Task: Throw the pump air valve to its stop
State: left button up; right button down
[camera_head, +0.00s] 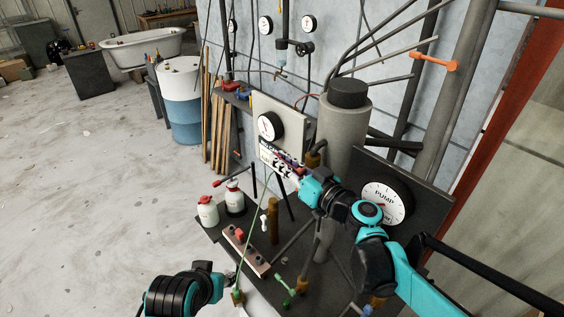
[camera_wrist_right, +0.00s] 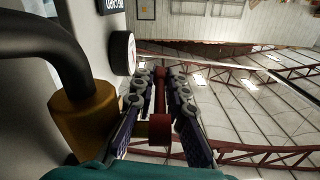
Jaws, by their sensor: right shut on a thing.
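My right gripper (camera_head: 275,160) reaches in from the lower right to the front of a pale panel (camera_head: 285,118). In the right wrist view the gripper (camera_wrist_right: 160,73) has its two fingers on either side of a red handle (camera_wrist_right: 161,95), shut on it. The handle has a red block at its near end. I take it for the valve's handle; no label on it can be read. In the head view the fingers mostly hide it. The PUMP gauge (camera_head: 385,203) is right of the gripper. My left gripper (camera_head: 226,281) is low at the bottom; its fingers are unclear.
A brass fitting (camera_wrist_right: 85,120) with a black hose stands close left of the right gripper. A grey cylinder (camera_head: 340,130) stands behind my right arm. Two white bottles (camera_head: 207,210) and a block (camera_head: 246,250) with a red knob sit on the dark bench. Open floor lies left.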

jog(key=c, duration=1.5)
grip_release()
jog(key=shift+c, duration=0.2)
jog(key=v, duration=1.2)
